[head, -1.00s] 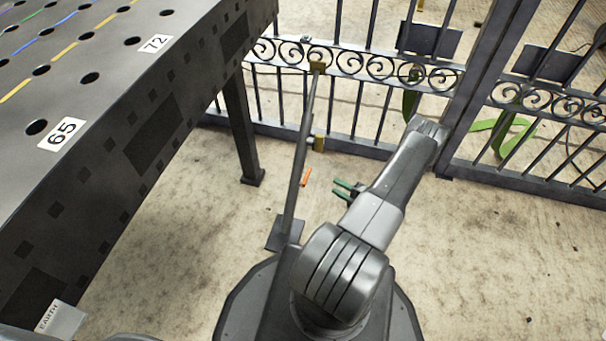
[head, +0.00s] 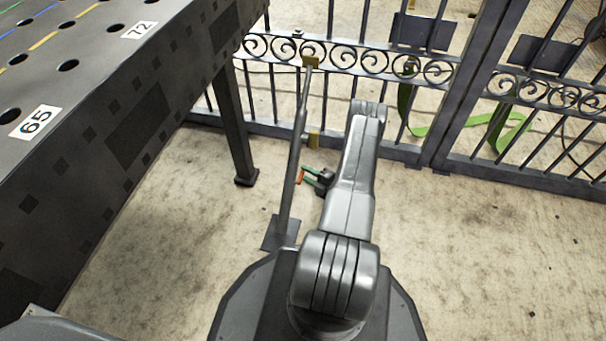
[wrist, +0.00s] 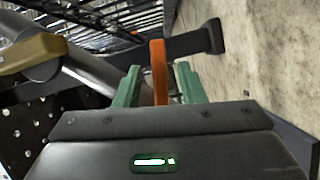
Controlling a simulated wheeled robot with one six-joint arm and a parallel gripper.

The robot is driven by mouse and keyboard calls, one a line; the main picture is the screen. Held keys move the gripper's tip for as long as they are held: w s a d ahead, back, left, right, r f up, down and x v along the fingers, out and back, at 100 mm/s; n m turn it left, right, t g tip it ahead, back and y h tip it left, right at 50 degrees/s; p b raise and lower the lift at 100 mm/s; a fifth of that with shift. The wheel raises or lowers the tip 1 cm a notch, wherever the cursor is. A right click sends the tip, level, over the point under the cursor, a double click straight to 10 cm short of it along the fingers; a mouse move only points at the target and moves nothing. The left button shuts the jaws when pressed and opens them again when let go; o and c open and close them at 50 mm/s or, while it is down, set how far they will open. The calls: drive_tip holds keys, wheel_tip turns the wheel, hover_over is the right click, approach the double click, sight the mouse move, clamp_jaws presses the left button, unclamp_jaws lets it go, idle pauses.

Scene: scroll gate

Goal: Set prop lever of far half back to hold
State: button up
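The prop (head: 291,172) is a grey pole slanting from a square foot plate on the floor up to a brass bracket (head: 310,62) on the gate's scrollwork. Its orange lever (head: 299,177) is low beside the pole, partly hidden by my gripper. In the wrist view the orange lever (wrist: 159,72) stands up between the two green fingers. My gripper (head: 309,175) is open around the lever, with a visible gap on both sides; it also shows in the wrist view (wrist: 157,88). The grey pole (wrist: 92,76) passes left of the fingers there.
The barred gate (head: 380,65) spans the back, with a thick upright (head: 474,85) between its sections. A dark table (head: 105,130) with holes and number labels fills the left. Green straps (head: 500,130) lie behind the gate. The floor at the right is clear.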

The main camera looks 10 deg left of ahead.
drive_tip(key=shift+x, duration=1.15)
drive_tip(key=shift+c, duration=0.5)
clamp_jaws()
